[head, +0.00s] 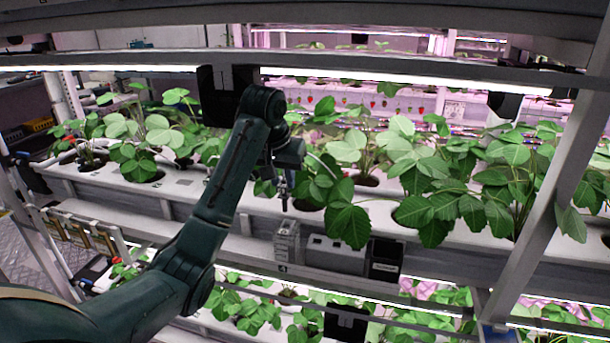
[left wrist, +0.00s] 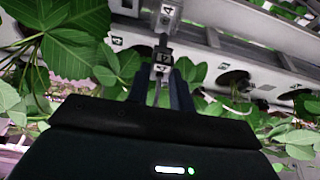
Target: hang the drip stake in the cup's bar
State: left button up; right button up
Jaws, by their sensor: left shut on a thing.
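My left gripper (head: 284,190) hangs in front of the white planting gutter, among strawberry leaves. In the left wrist view its two dark fingers (left wrist: 168,92) are shut on a small, narrow thing with pale number tags, which I take to be the drip stake (left wrist: 160,70). A dark part of it reaches beyond the fingertips. A small grey cup (head: 287,243) is fixed at the gutter's front, below the gripper; it also shows in the left wrist view (left wrist: 168,14) with a number label. The cup's bar is too small to make out. My right gripper is not in view.
A grey box (head: 335,254) and a black holder (head: 385,262) stand right of the cup. Leafy plants (head: 345,220) crowd the gripper's right side. The gutter (head: 190,190) has several planting holes. A rack post (head: 535,225) slants at the right, and a lamp beam runs above.

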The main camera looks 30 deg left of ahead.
aim_at(284, 209)
pick_arm(q)
jog(key=shift+r, duration=0.15)
jog(key=shift+x, duration=1.25)
jog(key=shift+s+d+f, duration=0.1)
jog(key=shift+s+f, duration=0.15)
jog(key=shift+f, duration=0.8)
jog(key=shift+f, duration=0.75)
jog(key=shift+f, duration=1.65)
jog(key=o, duration=1.4)
jog(key=shift+o, duration=0.2)
jog(key=shift+r, duration=0.1)
jog(key=shift+r, duration=2.95)
